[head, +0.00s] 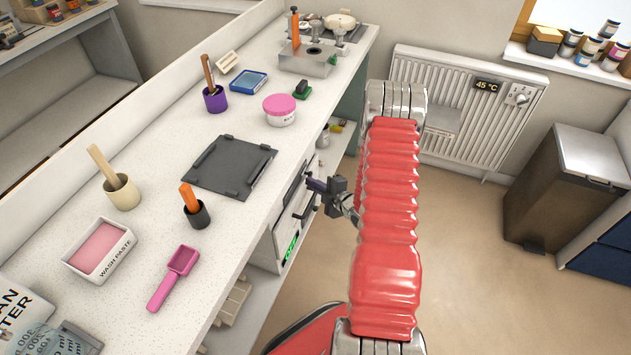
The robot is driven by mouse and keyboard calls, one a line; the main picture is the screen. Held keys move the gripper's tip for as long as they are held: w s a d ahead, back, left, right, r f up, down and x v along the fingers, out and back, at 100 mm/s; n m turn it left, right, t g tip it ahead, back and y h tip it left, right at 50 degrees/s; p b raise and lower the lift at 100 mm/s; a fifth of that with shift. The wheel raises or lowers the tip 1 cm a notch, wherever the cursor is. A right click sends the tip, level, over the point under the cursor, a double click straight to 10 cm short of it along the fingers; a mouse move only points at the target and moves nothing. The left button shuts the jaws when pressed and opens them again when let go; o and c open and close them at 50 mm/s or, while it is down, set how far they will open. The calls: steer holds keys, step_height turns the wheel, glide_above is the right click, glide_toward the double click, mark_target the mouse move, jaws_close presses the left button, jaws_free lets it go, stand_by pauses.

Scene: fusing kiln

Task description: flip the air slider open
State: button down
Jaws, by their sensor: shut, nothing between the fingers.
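The kiln (264,252) stands under the white counter, its front turned to the right and seen at a steep angle. A green lit display (291,246) is low on that front, and a bar-like handle shows above it. I cannot make out the air slider: it is too small or hidden at this angle. My gripper (313,184) is shut and empty, pointing left at the upper part of the kiln front. I cannot tell whether its tips touch the front. My red-sleeved arm covers the area to the right of it.
The counter (150,150) holds a dark plate (228,166), a pink-lidded tub (280,109), a wash paste tray (100,250), a pink scoop (174,277) and several cups. A radiator (465,105) and a bin (570,185) stand beyond. The floor right of my arm is clear.

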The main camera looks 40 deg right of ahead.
steer(key=v, duration=1)
stand_by(0.3)
